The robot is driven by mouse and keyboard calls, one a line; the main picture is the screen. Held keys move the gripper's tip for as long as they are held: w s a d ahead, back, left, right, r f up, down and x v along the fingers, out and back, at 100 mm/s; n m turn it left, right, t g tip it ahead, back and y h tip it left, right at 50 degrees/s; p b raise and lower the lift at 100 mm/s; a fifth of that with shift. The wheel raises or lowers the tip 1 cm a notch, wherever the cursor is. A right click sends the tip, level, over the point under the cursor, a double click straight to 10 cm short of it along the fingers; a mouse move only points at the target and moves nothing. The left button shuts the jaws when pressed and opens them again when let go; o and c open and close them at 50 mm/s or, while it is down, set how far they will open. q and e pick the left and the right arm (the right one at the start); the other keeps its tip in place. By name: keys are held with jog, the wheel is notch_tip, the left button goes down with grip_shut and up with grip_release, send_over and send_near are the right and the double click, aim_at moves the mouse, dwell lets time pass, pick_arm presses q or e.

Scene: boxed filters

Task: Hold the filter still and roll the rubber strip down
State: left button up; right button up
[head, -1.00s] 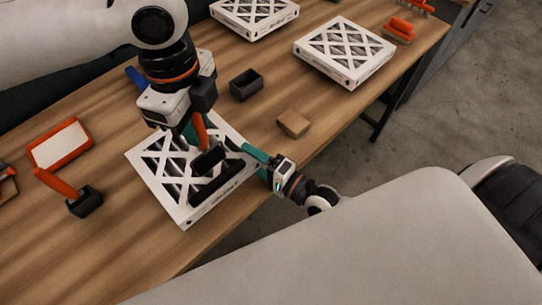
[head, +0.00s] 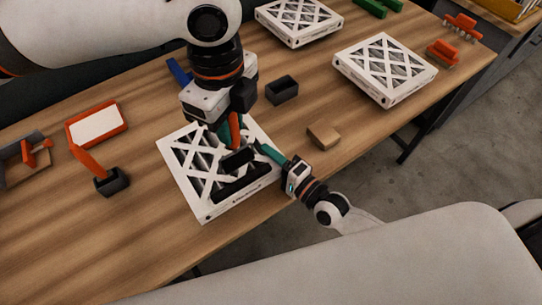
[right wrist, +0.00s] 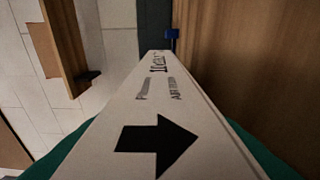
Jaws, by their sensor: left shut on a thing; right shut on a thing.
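A white framed filter (head: 186,177) with a lattice face lies flat near the table's front edge. A black rubber strip (head: 252,184) lies along its front side. My left gripper (head: 226,132) is above the filter, shut on the orange handle of a roller (head: 238,158). The roller's black head is at or just above the strip; contact cannot be told. My right gripper (head: 268,152) is shut on the filter's right end. In the right wrist view, the filter's white side (right wrist: 150,110) with a black arrow runs between the green fingers.
A small cardboard block (head: 324,135) and an open black box (head: 282,90) stand to the right. Two more filters (head: 385,70) (head: 298,22) lie farther back. Front-left table is clear.

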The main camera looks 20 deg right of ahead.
aim_at(235, 152)
pick_arm(q)
jog(key=shift+f, duration=0.1)
jog(key=shift+f, duration=3.15)
jog(key=shift+f, duration=0.75)
jog(key=shift+r, duration=3.65)
jog(key=shift+f, duration=2.9)
jog(key=shift+f, duration=0.65)
